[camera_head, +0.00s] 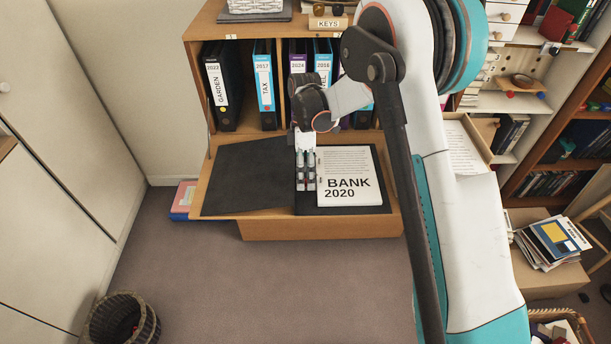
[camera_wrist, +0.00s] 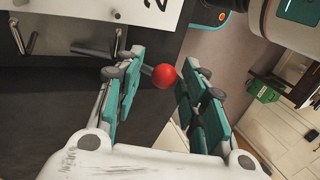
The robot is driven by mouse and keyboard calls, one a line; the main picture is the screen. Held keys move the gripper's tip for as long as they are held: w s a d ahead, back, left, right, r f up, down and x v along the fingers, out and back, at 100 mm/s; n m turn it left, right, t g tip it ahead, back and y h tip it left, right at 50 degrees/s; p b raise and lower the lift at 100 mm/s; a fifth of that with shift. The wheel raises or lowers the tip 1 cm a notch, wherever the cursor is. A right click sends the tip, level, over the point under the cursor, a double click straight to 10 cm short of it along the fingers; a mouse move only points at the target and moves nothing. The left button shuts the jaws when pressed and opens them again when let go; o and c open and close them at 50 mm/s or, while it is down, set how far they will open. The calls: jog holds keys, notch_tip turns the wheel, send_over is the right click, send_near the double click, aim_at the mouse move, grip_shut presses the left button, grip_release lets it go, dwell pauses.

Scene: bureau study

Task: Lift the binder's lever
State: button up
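The open binder (camera_head: 247,178) lies on the bureau's fold-down flap, its dark left cover bare and a paper stack marked BANK 2020 (camera_head: 349,176) on its right. In the wrist view the lever's round red knob (camera_wrist: 165,76) sits between the fingertips of my gripper (camera_wrist: 166,68), with a gap at each side. My gripper is open. Metal ring parts (camera_wrist: 92,49) show at the upper left of the wrist view. In the head view my gripper (camera_head: 306,172) is over the binder's spine, just left of the paper, and hides most of the mechanism.
Upright binders, including GARDEN (camera_head: 223,85) and TAX (camera_head: 265,84), stand in the bureau behind the flap. A KEYS box (camera_head: 328,22) is on top. A wicker basket (camera_head: 122,322) is on the floor at front left. The carpet (camera_head: 265,285) before the flap is clear.

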jog(key=shift+w, duration=0.1)
jog(key=v, duration=1.2)
